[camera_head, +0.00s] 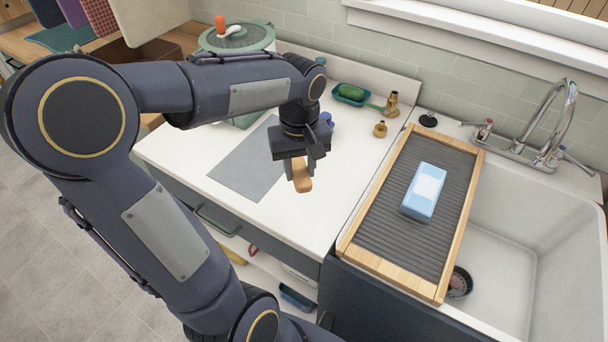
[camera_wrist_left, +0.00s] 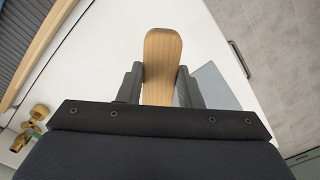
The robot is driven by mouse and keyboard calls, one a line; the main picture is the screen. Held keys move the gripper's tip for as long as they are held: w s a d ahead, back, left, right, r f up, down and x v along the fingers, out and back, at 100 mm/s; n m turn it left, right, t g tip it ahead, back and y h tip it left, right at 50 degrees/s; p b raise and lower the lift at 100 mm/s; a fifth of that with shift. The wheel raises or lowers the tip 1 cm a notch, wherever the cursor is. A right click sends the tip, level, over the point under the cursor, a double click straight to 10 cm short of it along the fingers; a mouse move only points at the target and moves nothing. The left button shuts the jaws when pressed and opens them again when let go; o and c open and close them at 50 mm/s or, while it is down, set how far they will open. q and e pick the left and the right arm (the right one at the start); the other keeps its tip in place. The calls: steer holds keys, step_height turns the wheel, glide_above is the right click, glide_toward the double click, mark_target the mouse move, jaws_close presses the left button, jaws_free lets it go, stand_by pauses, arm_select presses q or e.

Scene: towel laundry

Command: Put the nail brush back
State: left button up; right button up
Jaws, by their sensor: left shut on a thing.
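The nail brush (camera_head: 302,177) shows as a light wooden piece with a rounded end, held below my left gripper (camera_head: 298,172). My left gripper is shut on it, with a finger on each side. In the left wrist view the brush (camera_wrist_left: 162,62) sticks out between the two fingers (camera_wrist_left: 160,88). It hangs above the white counter (camera_head: 335,170), near the right side of a grey mat (camera_head: 245,160). The brush's bristles are hidden. My right gripper is not in view.
A teal dish (camera_head: 351,96) with a green item and brass fittings (camera_head: 381,129) stand at the back. A large pot (camera_head: 238,37) stands behind my arm.

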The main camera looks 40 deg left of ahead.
mark_target(303, 170)
arm_select(q)
steer(key=w+f, duration=0.1)
steer(key=w+a+f, duration=0.1)
steer(key=f, duration=0.1)
steer(key=w+a+f, duration=0.1)
steer(key=f, duration=0.1)
steer(key=shift+w+f, duration=0.15)
steer(key=shift+w, duration=0.1)
steer(key=shift+w+f, duration=0.1)
steer(key=shift+f, duration=1.55)
steer(key=shift+f, duration=0.25)
steer(key=o, duration=0.9)
steer(key=shift+r, duration=0.1)
steer(key=shift+o, duration=0.2)
